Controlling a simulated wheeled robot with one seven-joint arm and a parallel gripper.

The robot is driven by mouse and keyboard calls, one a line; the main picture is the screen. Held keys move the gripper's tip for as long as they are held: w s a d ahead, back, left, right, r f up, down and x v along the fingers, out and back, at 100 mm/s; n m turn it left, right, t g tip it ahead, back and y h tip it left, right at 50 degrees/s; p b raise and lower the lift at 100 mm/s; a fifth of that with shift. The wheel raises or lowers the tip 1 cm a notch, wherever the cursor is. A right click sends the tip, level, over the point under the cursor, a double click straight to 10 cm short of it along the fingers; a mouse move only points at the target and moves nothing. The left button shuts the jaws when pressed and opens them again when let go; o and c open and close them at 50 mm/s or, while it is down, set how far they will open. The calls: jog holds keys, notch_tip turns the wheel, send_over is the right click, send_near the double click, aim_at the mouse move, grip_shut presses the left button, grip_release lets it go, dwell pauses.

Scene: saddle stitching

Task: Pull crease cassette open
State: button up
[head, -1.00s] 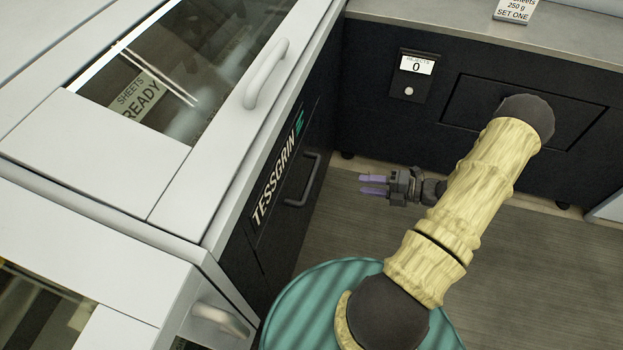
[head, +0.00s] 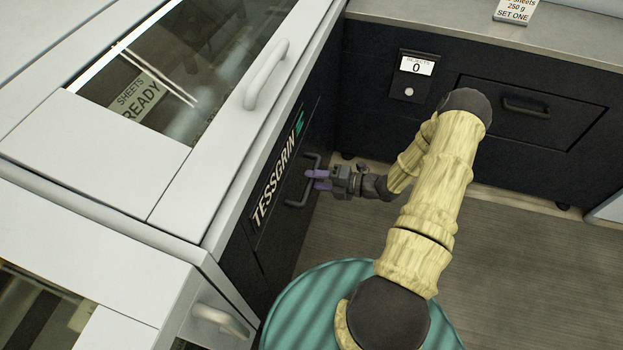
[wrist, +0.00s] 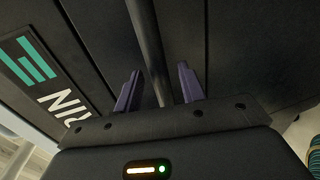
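A dark drawer front (head: 277,216), which I take to be the crease cassette, is in the side of the white machine and looks closed. Its dark bar handle (head: 294,205) stands out beside the TESSGRIN lettering. My gripper (head: 316,180) is at this handle in the head view, its purple fingers reaching to the bar. In the wrist view my gripper (wrist: 158,92) is open, with the handle bar (wrist: 150,50) running between the two fingers. Gaps show on both sides of the bar, so the fingers are not closed on it.
A dark cabinet with another handled drawer (head: 533,112) and a small display reading 0 (head: 417,66) stands behind my arm. The machine's lid has a pale handle (head: 267,74). Grey floor (head: 490,250) is open to the right.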

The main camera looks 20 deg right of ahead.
jog(key=shift+x, duration=0.85)
grip_shut()
jog(key=shift+d, duration=0.1)
